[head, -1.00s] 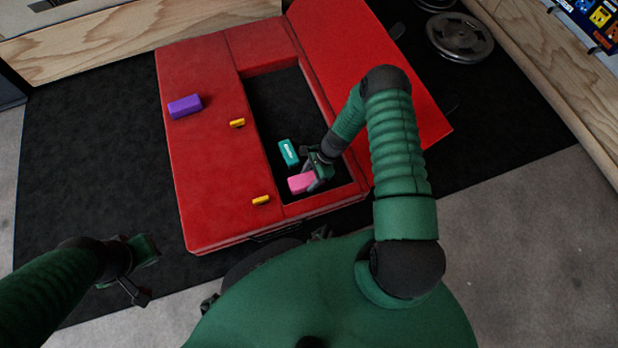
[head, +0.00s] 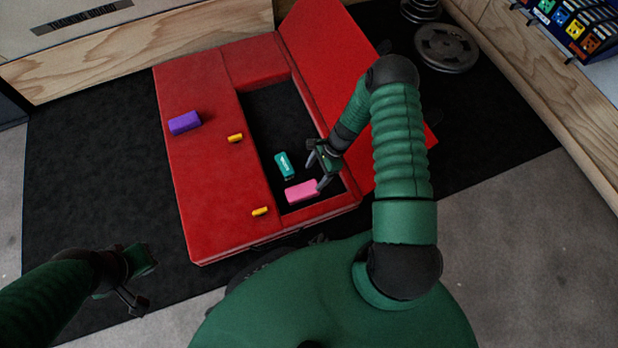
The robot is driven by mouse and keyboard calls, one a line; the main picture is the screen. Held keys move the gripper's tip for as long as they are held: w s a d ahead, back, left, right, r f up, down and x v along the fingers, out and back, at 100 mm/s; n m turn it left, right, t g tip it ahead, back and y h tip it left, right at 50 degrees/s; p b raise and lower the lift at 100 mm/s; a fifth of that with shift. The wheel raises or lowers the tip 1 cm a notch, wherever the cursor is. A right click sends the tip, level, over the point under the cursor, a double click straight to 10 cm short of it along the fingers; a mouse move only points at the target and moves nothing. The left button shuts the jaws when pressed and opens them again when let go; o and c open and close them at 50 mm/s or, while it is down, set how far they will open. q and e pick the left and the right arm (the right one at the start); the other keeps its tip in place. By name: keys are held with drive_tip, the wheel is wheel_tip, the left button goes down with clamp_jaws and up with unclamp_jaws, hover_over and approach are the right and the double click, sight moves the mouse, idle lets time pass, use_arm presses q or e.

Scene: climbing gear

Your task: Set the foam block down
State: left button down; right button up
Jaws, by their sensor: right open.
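A pink block (head: 301,190) lies flat in the near end of the dark recess of a red case (head: 213,200). A teal block (head: 284,166) lies just behind it in the same recess. A purple block (head: 185,123) lies on the case's left red surface. The frames do not tell which block is the foam one. My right gripper (head: 317,175) is open and empty, over the recess beside the right end of the pink block; one finger overlaps that end in the picture. My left gripper (head: 142,284) is open and empty over the floor at lower left.
Two small yellow pieces, one farther back (head: 235,138) and one nearer (head: 260,211), sit on the recess's left rim. The raised red lid (head: 330,70) stands at the right of the recess. Weight plates (head: 446,48) lie behind. The black mat (head: 90,170) is clear at left.

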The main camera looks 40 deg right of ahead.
drive_tip(key=a+r+n+h, duration=0.2)
drive_tip(key=a+r+n, duration=0.2)
drive_tip(key=r+n, duration=0.9)
drive_tip(key=s+a+r+n+h, duration=0.1)
drive_tip(key=s+a+r+n, duration=0.2)
drive_tip(key=r, duration=0.5)
drive_tip(key=s+a+r+n+t+h, duration=0.1)
drive_tip(key=s+a+r+n, duration=0.3)
drive_tip(key=r, duration=0.5)
drive_tip(key=shift+s+a+n+t, duration=0.2)
drive_tip(key=shift+s+n+t, duration=0.15)
drive_tip(key=shift+s, duration=0.4)
drive_tip(key=shift+a, duration=0.1)
